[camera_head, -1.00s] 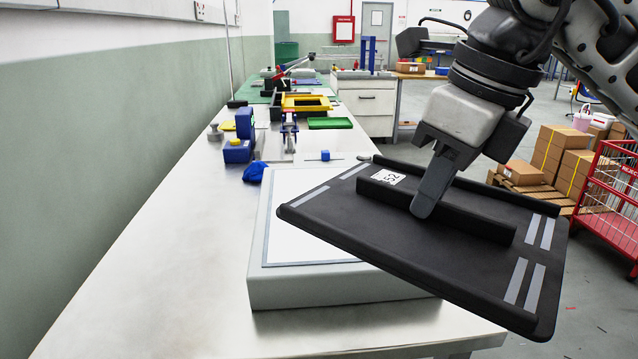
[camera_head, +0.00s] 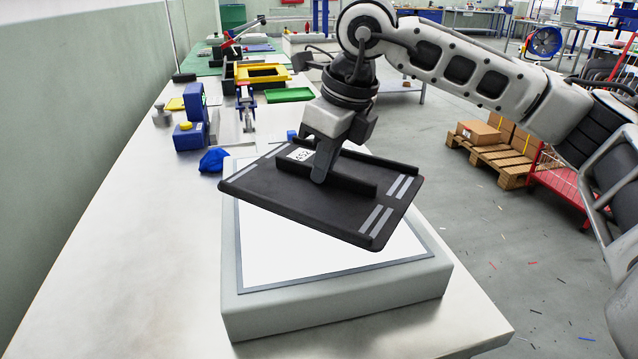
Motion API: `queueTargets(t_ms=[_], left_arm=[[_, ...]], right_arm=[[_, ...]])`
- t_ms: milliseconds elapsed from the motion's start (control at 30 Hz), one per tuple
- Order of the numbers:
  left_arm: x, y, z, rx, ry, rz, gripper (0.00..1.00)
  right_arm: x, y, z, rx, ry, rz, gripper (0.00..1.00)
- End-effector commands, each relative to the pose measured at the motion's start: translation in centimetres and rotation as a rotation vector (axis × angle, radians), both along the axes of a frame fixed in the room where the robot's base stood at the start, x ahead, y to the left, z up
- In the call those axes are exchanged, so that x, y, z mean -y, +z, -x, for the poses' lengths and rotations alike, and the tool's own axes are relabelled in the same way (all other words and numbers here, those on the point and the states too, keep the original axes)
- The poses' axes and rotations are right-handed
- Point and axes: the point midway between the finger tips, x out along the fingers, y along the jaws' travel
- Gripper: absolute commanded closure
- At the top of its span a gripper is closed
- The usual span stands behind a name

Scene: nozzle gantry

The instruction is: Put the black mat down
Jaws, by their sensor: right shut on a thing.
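My right gripper (camera_head: 321,176) is shut on the rib in the middle of the mat. The mat is tilted and held above a grey block with a white top (camera_head: 285,258). It covers the far part of that white top; any contact with the block is hard to tell. My left gripper is not in view.
The block stands on a long metal table (camera_head: 110,270). Behind it are a blue cloth (camera_head: 213,160), a blue box (camera_head: 188,137), a green tray (camera_head: 290,95) and a yellow frame (camera_head: 262,73). The table's near left is clear.

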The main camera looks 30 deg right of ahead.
Motion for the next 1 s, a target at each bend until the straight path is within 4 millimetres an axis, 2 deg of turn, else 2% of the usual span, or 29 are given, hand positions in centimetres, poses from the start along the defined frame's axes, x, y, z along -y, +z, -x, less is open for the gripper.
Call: queueTargets(t_ms=[300,500,933,1000], left_arm=[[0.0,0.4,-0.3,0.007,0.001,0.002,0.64],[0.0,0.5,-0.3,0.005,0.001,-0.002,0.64],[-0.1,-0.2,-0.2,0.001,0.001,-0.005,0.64],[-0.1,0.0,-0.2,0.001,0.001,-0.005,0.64]], right_arm=[[0.2,-2.4,-2.1,0.002,-0.001,-0.001,1.0],[0.2,-5.0,-2.1,0.003,-0.002,-0.001,1.0],[0.2,-5.9,-2.1,0.003,-0.002,-0.002,1.0],[0.2,-5.8,-2.0,0.001,-0.002,-0.001,0.75]])
